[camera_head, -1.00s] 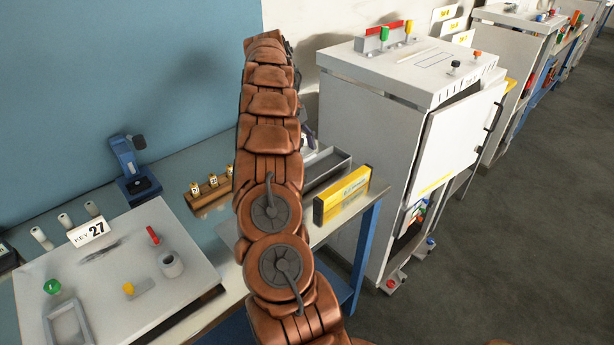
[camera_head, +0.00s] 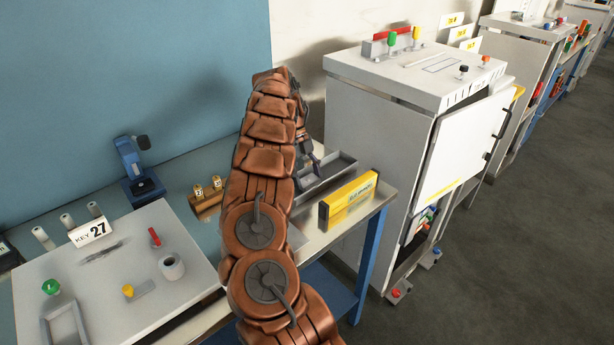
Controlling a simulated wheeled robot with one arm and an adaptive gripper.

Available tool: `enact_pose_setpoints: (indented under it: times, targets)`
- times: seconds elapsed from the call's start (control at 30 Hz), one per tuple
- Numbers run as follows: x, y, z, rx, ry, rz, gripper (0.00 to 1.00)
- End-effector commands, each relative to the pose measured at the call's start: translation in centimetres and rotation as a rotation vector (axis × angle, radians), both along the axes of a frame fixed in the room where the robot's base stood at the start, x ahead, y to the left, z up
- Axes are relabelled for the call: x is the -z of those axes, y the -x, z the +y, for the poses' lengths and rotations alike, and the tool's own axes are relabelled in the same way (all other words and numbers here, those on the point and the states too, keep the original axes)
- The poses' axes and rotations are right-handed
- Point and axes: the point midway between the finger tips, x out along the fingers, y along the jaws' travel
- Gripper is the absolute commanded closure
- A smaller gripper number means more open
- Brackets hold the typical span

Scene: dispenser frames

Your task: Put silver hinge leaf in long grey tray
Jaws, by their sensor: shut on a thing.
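The long grey tray (camera_head: 338,171) stands on the bench behind the yellow box, partly hidden by my arm and gripper. My gripper (camera_head: 313,163) shows as a small dark shape just right of my copper-coloured arm, over the tray's left part. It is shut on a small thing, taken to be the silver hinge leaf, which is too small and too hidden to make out. I cannot tell how high the gripper is above the tray.
A yellow box (camera_head: 347,199) lies in front of the tray, near the bench edge. A wooden block with yellow-labelled pieces (camera_head: 207,201) stands left of my arm. A white board (camera_head: 110,285) with small parts fills the bench's left. A grey cabinet (camera_head: 375,135) stands to the right.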

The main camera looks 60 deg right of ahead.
Motion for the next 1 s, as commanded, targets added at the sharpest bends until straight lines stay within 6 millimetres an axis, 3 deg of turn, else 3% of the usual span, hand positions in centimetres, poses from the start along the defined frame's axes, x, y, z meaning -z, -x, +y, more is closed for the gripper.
enact_pose_setpoints:
  times: [0.47, 0.5, 0.7, 1.0]
  targets:
    - [0.76, -0.04, 0.02, 0.0, 0.0, -0.001, 0.72]
    - [0.64, -0.02, 0.01, 0.0, 0.0, -0.001, 0.25]
    - [0.59, -0.03, 0.01, 0.0, 0.0, -0.001, 0.04]
    - [0.59, -0.02, 0.01, 0.0, 0.0, -0.001, 0.03]
